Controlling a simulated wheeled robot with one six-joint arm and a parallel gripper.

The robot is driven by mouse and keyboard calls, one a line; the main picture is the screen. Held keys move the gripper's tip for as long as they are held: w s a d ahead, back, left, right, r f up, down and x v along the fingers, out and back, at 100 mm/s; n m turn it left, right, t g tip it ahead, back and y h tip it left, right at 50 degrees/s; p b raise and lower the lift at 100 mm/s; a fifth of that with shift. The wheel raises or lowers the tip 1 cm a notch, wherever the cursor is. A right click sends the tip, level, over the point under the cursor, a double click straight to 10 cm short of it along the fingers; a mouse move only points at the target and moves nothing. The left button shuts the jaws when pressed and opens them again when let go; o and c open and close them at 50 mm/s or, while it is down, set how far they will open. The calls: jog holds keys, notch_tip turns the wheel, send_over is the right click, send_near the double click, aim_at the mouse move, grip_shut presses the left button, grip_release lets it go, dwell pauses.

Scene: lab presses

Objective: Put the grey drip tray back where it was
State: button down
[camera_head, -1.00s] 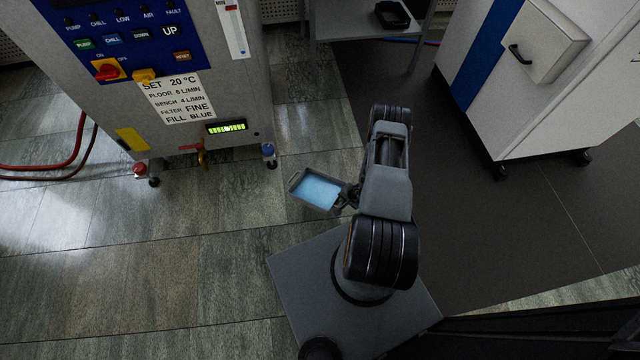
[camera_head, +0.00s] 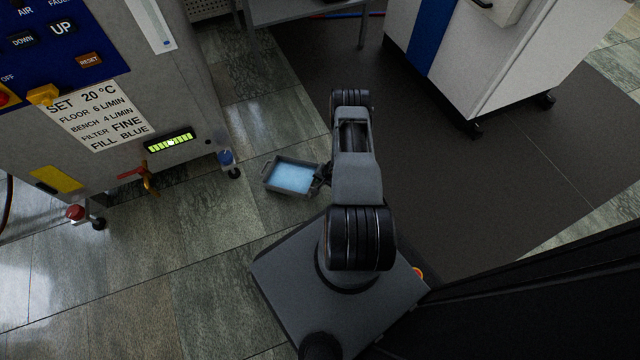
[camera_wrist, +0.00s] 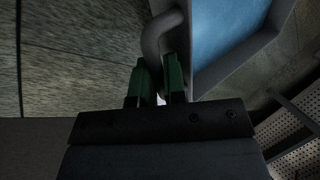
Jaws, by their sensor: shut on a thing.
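The grey drip tray (camera_head: 291,177) is held out to the left of my arm in the head view, with light blue liquid or a blue surface inside it. It looks roughly level. My gripper (camera_head: 322,180) is shut on the tray's handle at its right end. In the wrist view the green fingertips of my gripper (camera_wrist: 160,80) close around the grey curved handle (camera_wrist: 160,38), and part of the tray (camera_wrist: 283,18) shows at upper right. The tray's height above the floor is hard to tell.
A grey machine (camera_head: 185,85) with a control panel stands at left. It has a brass tap (camera_head: 149,181) low on its front and a blue-capped foot (camera_head: 228,162). A white cabinet (camera_head: 500,60) on castors stands at upper right on a dark mat (camera_head: 450,190). Tiled floor is clear at lower left.

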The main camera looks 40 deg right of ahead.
jog(key=shift+w+d+f, duration=0.15)
jog(key=shift+f, duration=0.15)
jog(key=f+b, duration=0.3)
jog(key=shift+w+d+f+b, duration=0.1)
jog(key=shift+w+f+b, duration=0.15)
jog(key=shift+f+b, duration=0.15)
jog(key=shift+r, duration=0.1)
jog(key=c, duration=1.2)
grip_release()
